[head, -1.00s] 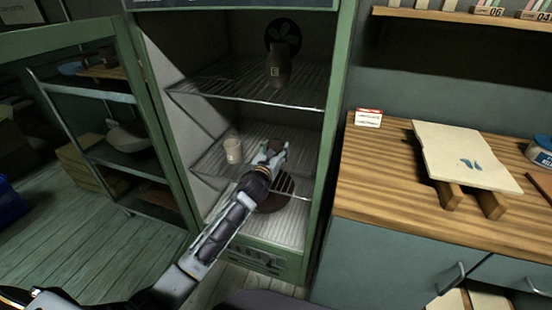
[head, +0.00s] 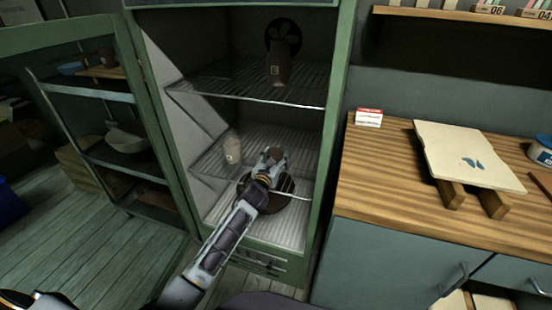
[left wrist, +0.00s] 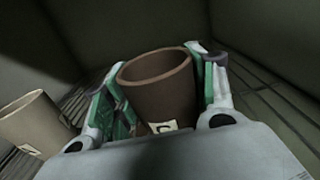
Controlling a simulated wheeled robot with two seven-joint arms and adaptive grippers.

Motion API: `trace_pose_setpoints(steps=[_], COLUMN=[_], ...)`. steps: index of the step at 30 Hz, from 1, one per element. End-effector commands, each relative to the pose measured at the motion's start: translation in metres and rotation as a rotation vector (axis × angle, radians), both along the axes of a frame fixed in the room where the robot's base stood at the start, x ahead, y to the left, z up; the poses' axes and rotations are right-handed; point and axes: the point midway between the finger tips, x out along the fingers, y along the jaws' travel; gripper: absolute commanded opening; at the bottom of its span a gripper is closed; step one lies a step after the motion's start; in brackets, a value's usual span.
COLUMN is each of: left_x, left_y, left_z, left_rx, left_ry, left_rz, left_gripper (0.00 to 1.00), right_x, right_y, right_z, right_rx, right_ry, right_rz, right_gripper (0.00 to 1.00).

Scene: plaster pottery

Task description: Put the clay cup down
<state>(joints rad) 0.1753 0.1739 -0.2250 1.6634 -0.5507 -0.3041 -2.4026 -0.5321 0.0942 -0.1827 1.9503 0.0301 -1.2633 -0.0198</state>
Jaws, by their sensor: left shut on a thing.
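The brown clay cup (left wrist: 160,85) is upright between the fingers of my left gripper (left wrist: 158,90) in the left wrist view, with a small pale label low on its front. In the head view my left gripper (head: 272,160) reaches into the open green cabinet (head: 335,130), over its lower wire shelf (head: 215,158). It is shut on the cup, which is mostly hidden there. I cannot tell whether the cup's base touches the shelf. My right gripper is not in view.
A pale cup (head: 233,150) stands on the same shelf to the left, close beside my gripper in the left wrist view (left wrist: 32,125). A dark bottle-shaped vessel (head: 278,68) stands on the upper shelf (head: 220,85). The cabinet's door (head: 160,110) is open at the left.

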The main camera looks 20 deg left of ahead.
Motion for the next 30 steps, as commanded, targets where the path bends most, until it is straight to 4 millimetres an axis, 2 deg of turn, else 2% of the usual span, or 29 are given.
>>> trace_pose_setpoints(steps=[10,11,15,30], left_x=[0.0001,0.0,0.0,0.0], left_y=[-0.0001,0.0,0.0,0.0], left_z=[-0.0021,-0.0029,-0.0026,-0.0003], left_rx=[0.002,0.001,0.001,0.0], left_ry=[-0.001,0.0,0.0,0.0], left_rz=[0.0,0.0,0.0,0.0], left_gripper=[0.26,0.59,0.77,0.78], right_x=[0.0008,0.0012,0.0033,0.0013], right_y=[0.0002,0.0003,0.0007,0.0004], right_z=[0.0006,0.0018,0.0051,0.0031], right_rx=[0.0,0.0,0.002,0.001], right_ry=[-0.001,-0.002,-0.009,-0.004], right_rz=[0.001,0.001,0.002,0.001], right_gripper=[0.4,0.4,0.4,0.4])
